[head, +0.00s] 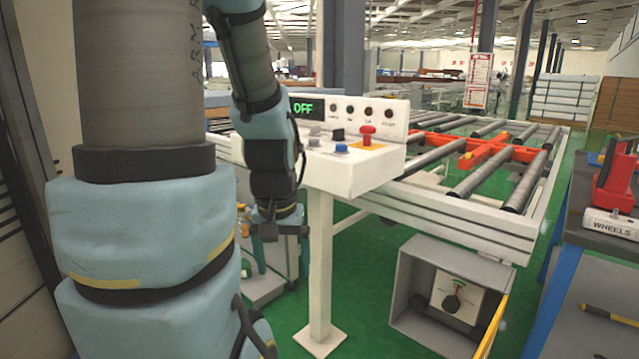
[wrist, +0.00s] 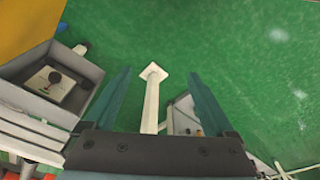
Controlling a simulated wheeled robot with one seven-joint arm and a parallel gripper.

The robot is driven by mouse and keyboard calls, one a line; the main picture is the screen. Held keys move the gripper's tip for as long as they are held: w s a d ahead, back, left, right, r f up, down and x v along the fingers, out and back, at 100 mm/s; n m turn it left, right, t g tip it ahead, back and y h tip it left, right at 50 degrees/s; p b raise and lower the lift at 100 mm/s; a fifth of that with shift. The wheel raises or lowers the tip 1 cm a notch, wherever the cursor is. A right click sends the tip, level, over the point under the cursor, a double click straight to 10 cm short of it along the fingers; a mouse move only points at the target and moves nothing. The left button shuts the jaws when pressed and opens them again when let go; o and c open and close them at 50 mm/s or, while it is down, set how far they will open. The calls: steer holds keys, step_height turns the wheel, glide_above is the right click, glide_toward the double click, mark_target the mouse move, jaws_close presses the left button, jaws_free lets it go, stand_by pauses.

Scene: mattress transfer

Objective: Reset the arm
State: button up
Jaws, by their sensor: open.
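My arm hangs on the left side of the head view, its last links reaching down beside the control panel. My gripper (head: 279,230) is at the lower end, left of the panel's white post. In the wrist view my gripper (wrist: 158,95) shows two teal fingers spread wide apart with nothing between them but the post seen beyond and the green floor. The gripper is open, empty and points down, apart from the panel.
The control panel (head: 350,170) carries a red button (head: 367,135), a blue button (head: 341,148) and a display reading OFF. Behind it is a roller conveyor (head: 480,205). A grey box (head: 448,300) with a knob sits below. A workbench (head: 606,238) stands right. Green floor (wrist: 235,50) is open.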

step_height(320, 180, up, 14)
steer(key=p, duration=1.1)
steer(key=shift+f, duration=0.15)
